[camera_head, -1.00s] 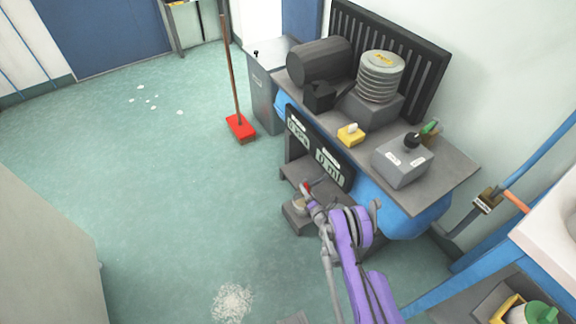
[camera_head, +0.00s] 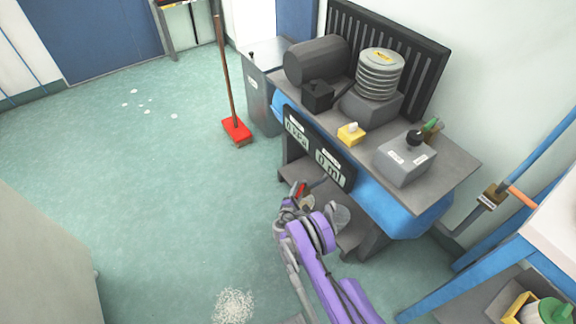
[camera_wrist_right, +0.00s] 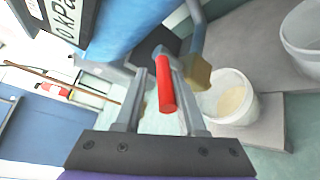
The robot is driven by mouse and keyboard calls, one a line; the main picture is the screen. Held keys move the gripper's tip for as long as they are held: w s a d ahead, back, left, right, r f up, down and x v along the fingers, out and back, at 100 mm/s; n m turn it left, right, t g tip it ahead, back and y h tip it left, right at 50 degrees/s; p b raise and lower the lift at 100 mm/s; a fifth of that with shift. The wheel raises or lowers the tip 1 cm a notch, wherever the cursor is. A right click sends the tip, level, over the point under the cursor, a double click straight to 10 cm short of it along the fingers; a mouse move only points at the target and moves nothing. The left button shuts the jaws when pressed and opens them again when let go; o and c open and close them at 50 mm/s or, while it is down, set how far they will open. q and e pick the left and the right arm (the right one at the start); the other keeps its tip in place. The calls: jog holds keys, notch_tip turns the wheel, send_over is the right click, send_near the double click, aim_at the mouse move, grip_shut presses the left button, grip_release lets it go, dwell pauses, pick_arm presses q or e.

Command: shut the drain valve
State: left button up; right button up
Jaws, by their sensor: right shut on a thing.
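The drain valve has a brass body (camera_wrist_right: 198,74) on a grey pipe and a red lever handle (camera_wrist_right: 165,85). The handle also shows as a small red bit in the head view (camera_head: 301,189). My right gripper (camera_wrist_right: 163,92) is shut on the red handle, which lies between its fingers. In the head view my right gripper (camera_head: 296,198) is at the low front of the blue-sided bench. A white bucket (camera_wrist_right: 213,108) with a tan content stands below and beside the valve. My left gripper is not in view.
The bench top (camera_head: 452,168) carries a dark cylinder, a ribbed stack and a grey control box (camera_head: 403,160). A display panel (camera_head: 320,150) hangs on its front. A red-headed broom (camera_head: 236,130) stands left of the bench. The floor on the left is mostly clear.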

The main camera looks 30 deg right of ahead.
jog(key=s+a+r+g+h+p, duration=0.1)
jog(key=s+a+r+p, duration=0.1)
jog(key=s+a, duration=0.5)
notch_tip(320, 180, up, 29)
jog(key=s+a+m+g+y+p, duration=0.2)
jog(key=m+p, duration=0.4)
jog(key=p, duration=0.3)
jog(key=shift+s+m+g+y, duration=0.15)
jog(key=shift+m+g+y, duration=0.25)
jog(key=shift+g+y, duration=0.3)
jog(key=shift+a, duration=0.1)
